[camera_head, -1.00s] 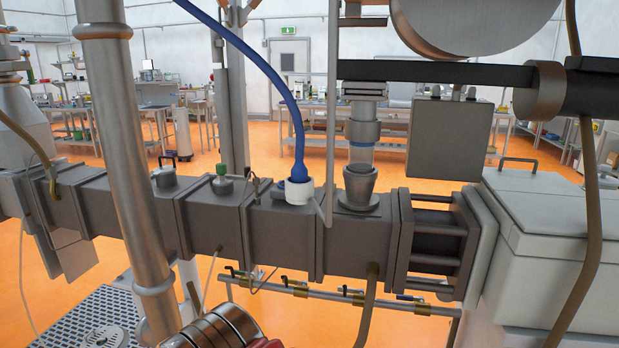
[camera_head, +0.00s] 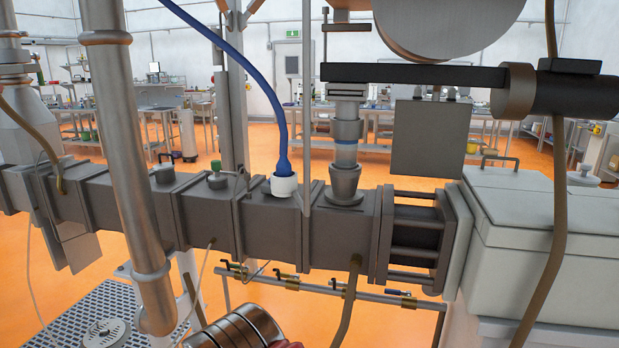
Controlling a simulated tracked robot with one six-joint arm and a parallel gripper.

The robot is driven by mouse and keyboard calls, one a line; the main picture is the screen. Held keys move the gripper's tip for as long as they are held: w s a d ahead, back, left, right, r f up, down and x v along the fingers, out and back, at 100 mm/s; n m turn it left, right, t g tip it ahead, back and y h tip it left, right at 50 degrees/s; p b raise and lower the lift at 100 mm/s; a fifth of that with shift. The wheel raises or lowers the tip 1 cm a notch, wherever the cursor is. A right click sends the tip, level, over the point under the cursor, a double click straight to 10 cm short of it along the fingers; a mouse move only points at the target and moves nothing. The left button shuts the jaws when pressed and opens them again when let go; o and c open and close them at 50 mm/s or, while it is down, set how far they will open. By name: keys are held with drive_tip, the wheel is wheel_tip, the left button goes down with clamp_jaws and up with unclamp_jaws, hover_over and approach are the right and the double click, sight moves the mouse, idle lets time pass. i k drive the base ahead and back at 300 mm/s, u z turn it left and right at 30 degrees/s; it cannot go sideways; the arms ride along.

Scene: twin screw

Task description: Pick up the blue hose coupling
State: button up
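The blue hose coupling (camera_head: 283,164) is the lower end of a blue hose (camera_head: 240,62) that curves down from the top of the picture. It stands upright in a white collar (camera_head: 284,186) on top of the long dark grey machine barrel (camera_head: 266,225). The join between coupling and collar is too small to make out. My gripper is not in view, so its state does not show.
A thick steel pipe (camera_head: 125,160) rises in front of the barrel on the left. A thin upright rod (camera_head: 306,110) stands just right of the collar, with a metal fitting (camera_head: 345,185) beyond it. A dark horizontal bar (camera_head: 420,74) crosses above right.

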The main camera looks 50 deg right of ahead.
sight(284, 168)
drive_tip(key=z, duration=0.05)
drive_tip(key=k, duration=0.35)
drive_tip(key=z, duration=1.05)
drive_tip(key=i, duration=0.5)
drive_tip(key=u, duration=0.05)
drive_tip(key=k, duration=0.5)
drive_tip(key=u, duration=0.4)
